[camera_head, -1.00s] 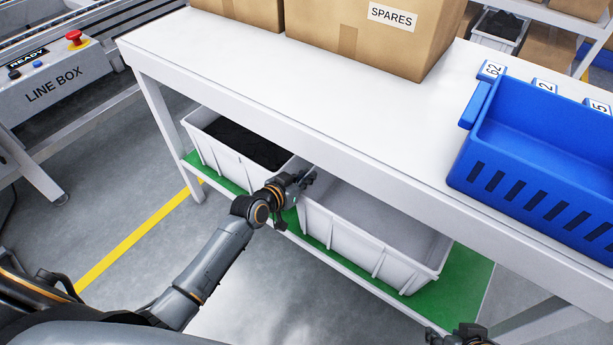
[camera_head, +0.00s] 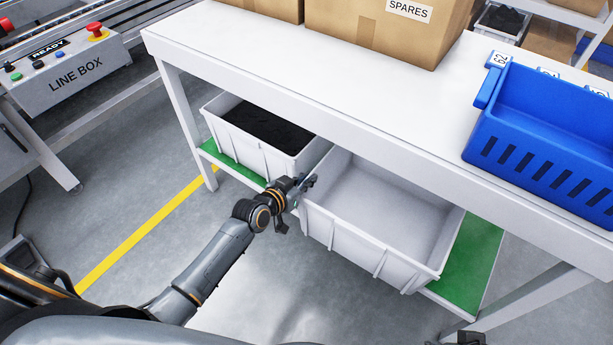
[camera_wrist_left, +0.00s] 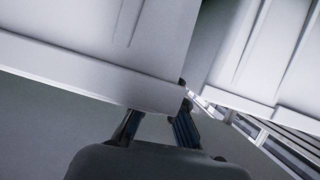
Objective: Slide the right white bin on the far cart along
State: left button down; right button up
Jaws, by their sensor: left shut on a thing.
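The right white bin (camera_head: 375,200) is empty. It sits on the green lower shelf (camera_head: 478,262) of the white cart, its front hanging out past the shelf's edge. My left gripper (camera_head: 305,183) is shut on the bin's left front corner. In the left wrist view, the fingers (camera_wrist_left: 157,125) straddle the edge of a white bin wall (camera_wrist_left: 95,50). My right gripper (camera_head: 465,338) barely shows at the bottom edge, and its jaws cannot be made out.
A left white bin (camera_head: 245,152) with dark contents stands on the same shelf. A SPARES carton (camera_head: 385,35) and a blue crate (camera_head: 545,140) stand on the cart top. The LINE BOX panel (camera_head: 70,75) is at the left. The floor in front is clear.

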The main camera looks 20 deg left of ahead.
pick_arm(q)
jog(key=shift+s+a, duration=0.1)
jog(key=shift+s, duration=0.35)
pick_arm(e)
jog(key=shift+s+a+r, duration=0.15)
jog(key=shift+s+a, duration=0.05)
jog(key=shift+s, duration=0.1)
jog(key=shift+w, duration=0.1)
pick_arm(q)
jog(key=c, duration=1.4)
grip_release()
jog(key=v, duration=1.2)
